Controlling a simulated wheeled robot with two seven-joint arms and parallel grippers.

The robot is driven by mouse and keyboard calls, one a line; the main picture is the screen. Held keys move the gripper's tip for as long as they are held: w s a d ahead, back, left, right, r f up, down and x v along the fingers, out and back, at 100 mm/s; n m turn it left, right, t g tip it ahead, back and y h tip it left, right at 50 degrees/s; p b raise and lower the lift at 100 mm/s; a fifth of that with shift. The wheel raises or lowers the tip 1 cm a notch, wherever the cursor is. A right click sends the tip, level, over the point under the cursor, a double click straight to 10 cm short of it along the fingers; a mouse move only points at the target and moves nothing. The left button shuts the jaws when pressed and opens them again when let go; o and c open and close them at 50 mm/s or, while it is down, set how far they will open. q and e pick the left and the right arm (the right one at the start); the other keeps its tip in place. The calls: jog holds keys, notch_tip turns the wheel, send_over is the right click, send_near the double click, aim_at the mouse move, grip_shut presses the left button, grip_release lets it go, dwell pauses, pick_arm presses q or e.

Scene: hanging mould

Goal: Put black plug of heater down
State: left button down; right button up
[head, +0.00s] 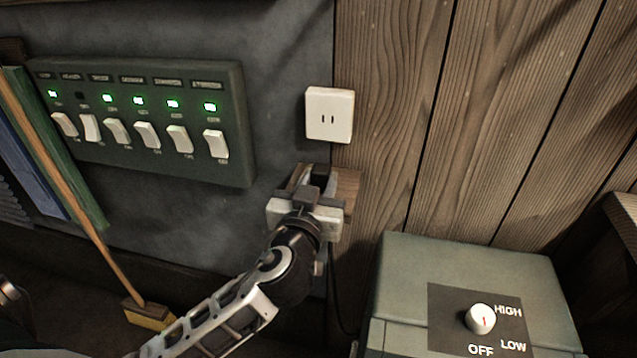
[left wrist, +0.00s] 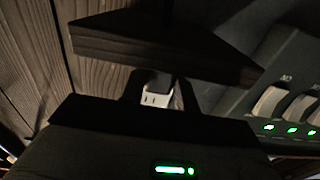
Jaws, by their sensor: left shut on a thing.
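My left gripper (head: 317,183) is shut on a dark thing, the black plug (head: 321,178), mostly hidden between the fingers. It is in front of a small wooden shelf (head: 349,186), below the white wall outlet (head: 329,114). The outlet's slots are empty. Contact between plug and shelf cannot be told. In the left wrist view, the fingers (left wrist: 158,92) point toward the pale outlet (left wrist: 155,100), with the dark shelf (left wrist: 165,42) across the top. The grey-green heater (head: 470,256) stands at lower right with a white knob (head: 480,318). My right gripper is not seen.
A green switch panel (head: 235,120) with several white switches and lit green lamps is on the wall at left. A dark cord (head: 334,290) hangs beside the heater. The plank wall is bare at right.

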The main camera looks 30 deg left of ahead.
pick_arm(q)
jog(key=shift+f+b, duration=0.6)
jog(key=shift+b, duration=0.1)
jog(key=c, duration=1.1)
grip_release()
jog(key=shift+o, duration=0.2)
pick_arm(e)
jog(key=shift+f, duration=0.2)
